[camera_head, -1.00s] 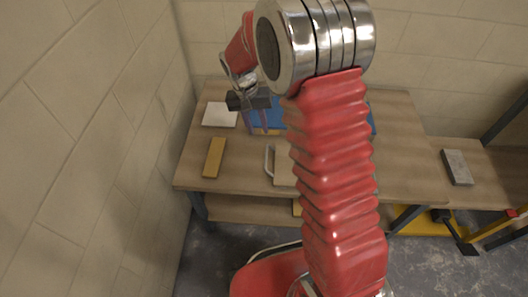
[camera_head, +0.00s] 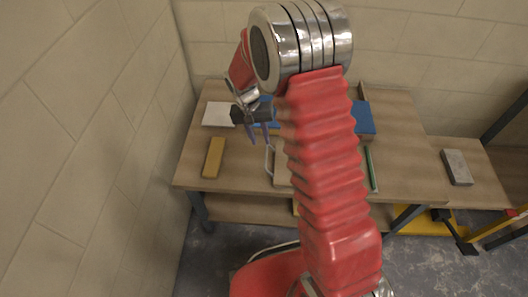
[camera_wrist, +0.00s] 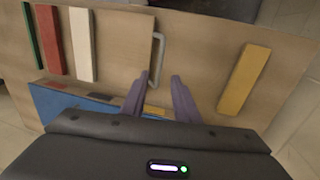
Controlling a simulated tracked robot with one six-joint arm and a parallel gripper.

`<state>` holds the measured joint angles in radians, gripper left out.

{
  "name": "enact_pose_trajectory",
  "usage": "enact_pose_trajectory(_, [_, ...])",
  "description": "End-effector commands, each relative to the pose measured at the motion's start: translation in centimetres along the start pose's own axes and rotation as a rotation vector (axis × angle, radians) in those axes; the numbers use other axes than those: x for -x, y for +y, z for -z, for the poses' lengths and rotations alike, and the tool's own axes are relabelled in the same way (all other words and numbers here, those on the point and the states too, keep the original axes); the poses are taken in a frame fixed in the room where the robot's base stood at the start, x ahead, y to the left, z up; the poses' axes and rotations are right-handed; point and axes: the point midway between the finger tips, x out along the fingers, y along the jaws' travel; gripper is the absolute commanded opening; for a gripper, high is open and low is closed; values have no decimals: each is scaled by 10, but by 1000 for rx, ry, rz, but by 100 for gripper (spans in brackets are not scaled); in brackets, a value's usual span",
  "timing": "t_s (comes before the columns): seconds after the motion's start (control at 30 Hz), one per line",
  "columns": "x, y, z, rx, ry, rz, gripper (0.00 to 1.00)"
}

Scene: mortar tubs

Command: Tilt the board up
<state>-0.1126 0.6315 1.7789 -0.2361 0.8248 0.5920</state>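A tan board (camera_wrist: 118,45) lies flat on the wooden table, with a pale metal handle (camera_wrist: 160,48) along one side. In the head view my arm covers most of the board, and the handle (camera_head: 268,160) shows just left of the arm. My gripper (camera_wrist: 158,77) is open, with its two purple fingers apart and nothing held between them. In the wrist view the fingertips are by the handle's near end; I cannot tell their height above it. In the head view my gripper (camera_head: 260,136) is just behind the handle.
A yellow block (camera_head: 213,157) lies left of the handle. A blue panel (camera_head: 365,118) and a white slab (camera_head: 217,114) are at the back. Green (camera_wrist: 31,35), red (camera_wrist: 49,40) and white (camera_wrist: 82,45) strips lie beyond the board. A grey block (camera_head: 456,167) is far right.

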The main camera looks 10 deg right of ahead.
Motion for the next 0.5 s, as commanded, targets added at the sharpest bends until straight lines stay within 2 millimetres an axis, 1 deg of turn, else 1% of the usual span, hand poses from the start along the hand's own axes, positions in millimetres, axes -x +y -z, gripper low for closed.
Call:
enact_pose_trajectory(0.03, [-9, 0, -1, 0, -2, -1, 28])
enact_pose_trajectory(0.1, [-20, 0, -1, 0, -3, -2, 28])
enact_pose_trajectory(0.4, [-65, 0, 0, 0, -2, -1, 28])
enact_pose_trajectory(0.5, [-77, 0, 0, 1, -1, -1, 28])
